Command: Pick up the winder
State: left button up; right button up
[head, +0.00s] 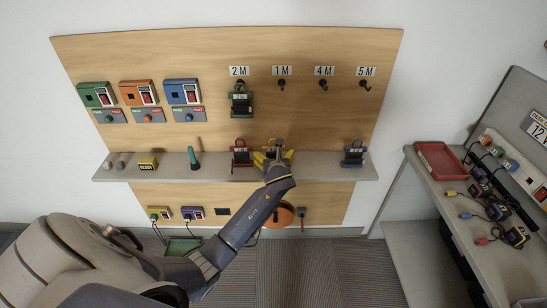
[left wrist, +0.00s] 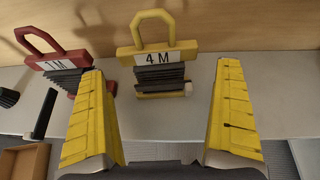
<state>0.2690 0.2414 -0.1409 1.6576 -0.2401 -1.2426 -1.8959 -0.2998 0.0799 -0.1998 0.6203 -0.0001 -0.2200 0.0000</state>
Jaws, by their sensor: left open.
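Several winders with looped handles are in view. A yellow winder marked 4 M (left wrist: 157,57), with dark cord wound on it, stands upright on the shelf in the left wrist view. My left gripper (head: 274,158) is open, its yellow-padded fingers (left wrist: 165,115) pointing at this winder. The winder shows beyond and between the fingertips, not gripped. In the head view my gripper largely hides it. A red winder marked 1 M (head: 241,153) stands to its left and a blue winder (head: 354,153) to its right. A green winder (head: 240,103) hangs under the 2M label. My right gripper is not in view.
The grey shelf (head: 217,174) runs along the wooden board (head: 220,60). Empty hooks (head: 323,85) sit under the 1M, 4M and 5M labels. A green-handled tool (head: 194,160) and a yellow block (head: 147,163) are on the shelf's left. A side desk holds a red tray (head: 439,160).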

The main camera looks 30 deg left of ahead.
aim_at(274, 154)
pick_arm(q)
jog(key=shift+x, duration=1.8)
jog(key=shift+c, duration=0.2)
jog(key=c, duration=1.2)
jog(key=shift+c, duration=0.2)
jog(key=shift+r, duration=0.15)
notch_tip(274, 154, up, 10)
jog(key=shift+f, duration=0.1)
